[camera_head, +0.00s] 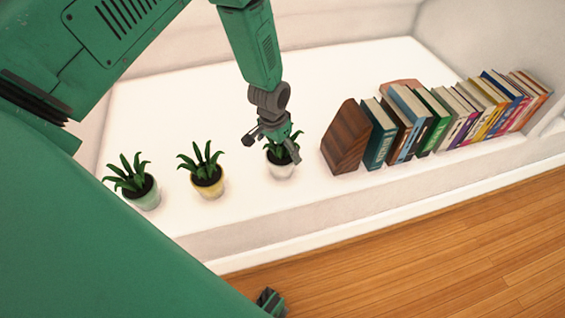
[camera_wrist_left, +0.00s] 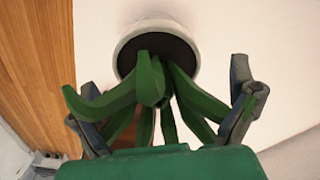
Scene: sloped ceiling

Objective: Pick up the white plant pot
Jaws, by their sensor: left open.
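The white plant pot (camera_head: 281,171) stands upright on the white ledge, the rightmost of three potted plants, with green leaves above its rim. My left gripper (camera_head: 271,146) is over it, with its fingers spread around the leaves and hiding part of the plant. In the left wrist view, the pot's white rim (camera_wrist_left: 122,52) and dark soil show at the top. There the open left gripper (camera_wrist_left: 165,85) has one finger on each side of the leaves. The fingers look apart from the pot's rim; whether they touch leaves I cannot tell.
A yellow pot (camera_head: 209,189) and a pale green pot (camera_head: 147,198) stand to the left on the ledge (camera_head: 330,70). A wooden bookend (camera_head: 345,138) and a row of books (camera_head: 437,120) stand close to the right. Wooden floor (camera_head: 440,250) lies below the ledge's front edge.

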